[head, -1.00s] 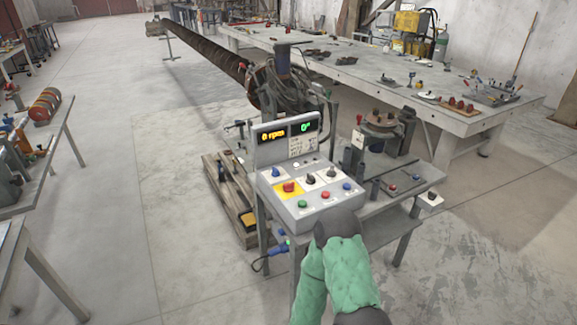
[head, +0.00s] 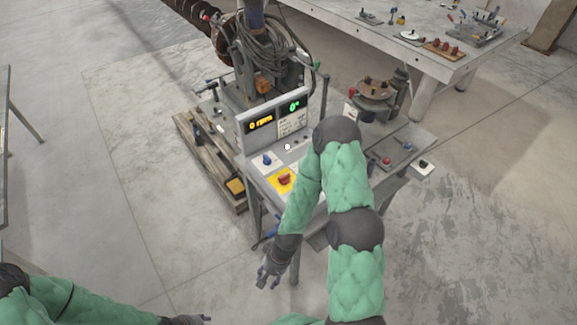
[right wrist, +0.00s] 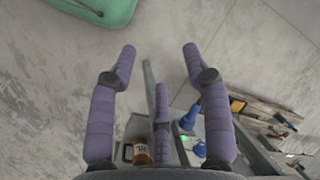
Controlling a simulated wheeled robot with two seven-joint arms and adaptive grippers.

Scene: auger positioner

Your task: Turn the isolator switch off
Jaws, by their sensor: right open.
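A red rotary knob on a yellow plate (head: 284,180), apparently the isolator switch, sits on the sloped face of the grey control console (head: 244,141). Its exact handle angle is too small to read. My right gripper (head: 268,280) hangs below and in front of the console, apart from the knob. In the right wrist view its fingers (right wrist: 160,52) are spread and empty, above the floor. My right forearm hides the right part of the console's controls. My left gripper (head: 190,320) shows only partly at the bottom edge, far from the console.
The console display reads 0 rpm. A blue knob (head: 266,159) lies beside the yellow plate. A blue connector (right wrist: 188,119) with a green light is near my right fingers. A pallet (head: 205,160) stands left of the console; open floor lies farther left.

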